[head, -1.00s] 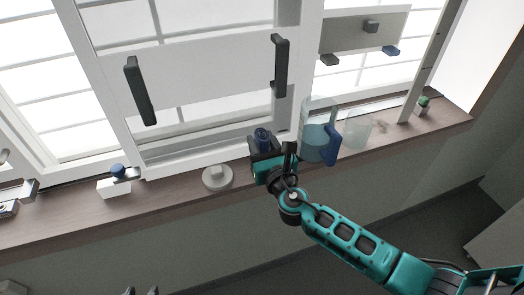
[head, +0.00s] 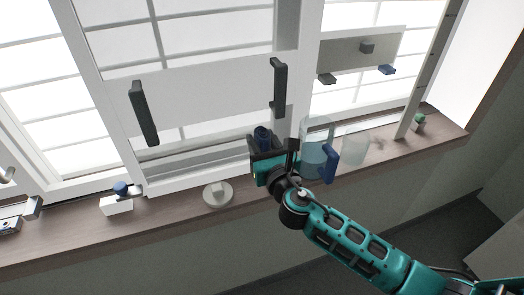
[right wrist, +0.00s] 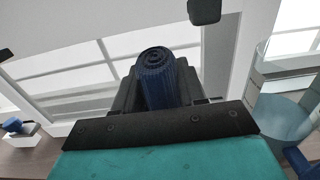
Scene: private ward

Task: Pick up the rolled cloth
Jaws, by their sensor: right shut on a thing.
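The rolled cloth (head: 263,137) is a dark blue upright roll in front of the window. My right gripper (head: 265,153) is shut on it, with its dark fingers at either side. In the right wrist view the cloth (right wrist: 156,78) stands between the fingers (right wrist: 155,95), its spiral end showing. The cloth's lower part is hidden by the gripper. The gripper is over the wooden sill (head: 170,213), left of the jug; the gap under the cloth cannot be seen. My left gripper is not in view.
A clear jug with a blue handle (head: 330,163) stands close right of the gripper, with a clear glass (head: 354,148) beyond it. A round white object (head: 217,194) sits to the left. Window handles (head: 279,88) stick out above. A white block with a blue knob (head: 117,204) is farther left.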

